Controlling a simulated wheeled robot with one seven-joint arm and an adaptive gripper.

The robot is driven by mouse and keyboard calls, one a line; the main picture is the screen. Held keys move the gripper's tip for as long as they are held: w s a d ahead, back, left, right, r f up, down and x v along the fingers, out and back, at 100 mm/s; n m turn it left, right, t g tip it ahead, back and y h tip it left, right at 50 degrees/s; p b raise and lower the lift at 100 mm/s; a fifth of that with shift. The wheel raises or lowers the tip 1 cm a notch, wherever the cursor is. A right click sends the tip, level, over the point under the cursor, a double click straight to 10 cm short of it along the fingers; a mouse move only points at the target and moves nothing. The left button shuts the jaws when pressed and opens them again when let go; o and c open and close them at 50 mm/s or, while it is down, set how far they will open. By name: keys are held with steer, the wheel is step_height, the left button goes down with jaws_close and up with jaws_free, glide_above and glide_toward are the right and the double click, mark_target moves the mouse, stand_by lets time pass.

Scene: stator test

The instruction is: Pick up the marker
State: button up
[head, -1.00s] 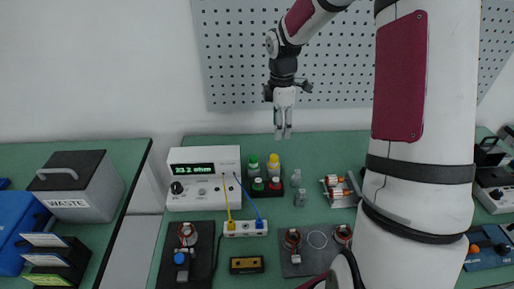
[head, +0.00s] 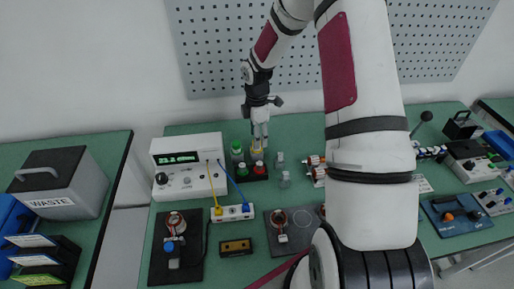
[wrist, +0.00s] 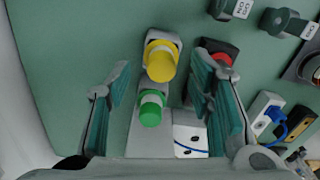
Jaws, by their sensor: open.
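I cannot make out a pen-shaped marker for certain in either view. In the wrist view the open fingers (wrist: 165,92) stand on both sides of a yellow-capped bottle (wrist: 161,62) and a green-capped bottle (wrist: 150,108), with clear gaps. A red cap (wrist: 222,58) is partly hidden behind the right finger.
A white meter (head: 187,168) stands left of the rack, with a yellow and a blue lead to a terminal block (head: 232,212). A pegboard (head: 220,50) is behind, and a waste bin (head: 62,180) is at far left.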

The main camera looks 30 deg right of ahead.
step_height(320, 180, down, 3)
steer(key=shift+a+f, duration=0.1)
steer(key=shift+f, duration=0.1)
jaws_close()
